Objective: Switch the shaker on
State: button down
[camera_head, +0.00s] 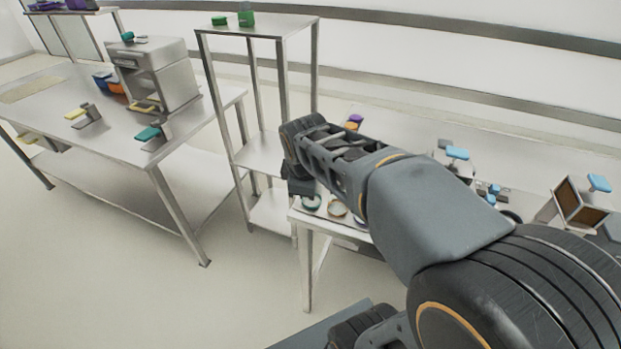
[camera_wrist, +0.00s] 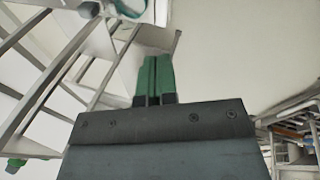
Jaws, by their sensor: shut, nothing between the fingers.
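My gripper (camera_wrist: 157,77) shows in the wrist view with its two green fingers together, shut and empty. In the head view my arm reaches over the right table (camera_head: 300,217), and the fingertips cannot be made out there. I cannot tell for sure which thing is the shaker. A grey box-shaped machine (camera_head: 165,75) with an open front stands on the left table (camera_head: 115,135), apart from my arm. Small devices with a yellow top (camera_head: 75,114) and a teal top (camera_head: 148,133) stand near it. No switch can be made out.
A metal shelf rack (camera_head: 265,28) stands between the tables, close to my arm, with green items on top. Round dishes (camera_head: 311,203), a blue-topped device (camera_head: 457,153) and a brown-faced box (camera_head: 580,203) are on the right table. The floor (camera_head: 110,265) at left front is clear.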

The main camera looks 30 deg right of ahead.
jog(key=w+d+n, duration=0.1)
jog(key=w+n, duration=0.2)
jog(key=n, duration=0.1)
jog(key=w+d+f+n+h+b, duration=0.1)
jog(key=w+d+n, duration=0.1)
jog(key=w+n, duration=0.2)
jog(key=w+d+n+b, duration=0.1)
jog(key=w+d+n, duration=0.1)
jog(key=n, duration=0.3)
jog(key=shift+w+f+n+h, duration=0.25)
jog(key=shift+w+n+h, duration=0.15)
jog(key=shift+w, duration=0.25)
jog(key=shift+w+d+n, duration=0.2)
jog(key=shift+w+n, duration=0.25)
jog(key=shift+n, duration=0.35)
jog(key=shift+f, duration=0.1)
jog(key=b+x, duration=0.1)
jog(key=x, duration=0.9)
jog(key=shift+s, duration=0.2)
